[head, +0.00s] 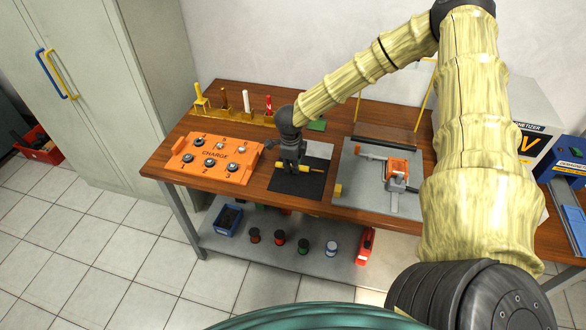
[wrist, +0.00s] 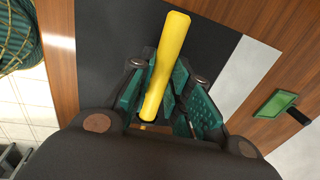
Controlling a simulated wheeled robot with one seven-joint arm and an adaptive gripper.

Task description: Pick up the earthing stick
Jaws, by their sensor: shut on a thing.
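The earthing stick is a yellow rod (wrist: 166,62) between the fingers of my gripper (wrist: 163,98) in the wrist view. In the head view my gripper (head: 290,166) is low over a black mat (head: 297,184) on the wooden bench, with the yellow rod (head: 312,170) sticking out on both sides of the fingers. My gripper is shut on the rod. I cannot tell whether the rod touches the mat.
Left of the mat is an orange CHARGE panel (head: 203,172) with several round terminals. Behind it a yellow rack (head: 226,115) holds upright coloured pieces. Right is a grey plate (head: 365,197) with an orange and grey fixture (head: 398,167). A green item (head: 317,125) lies behind.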

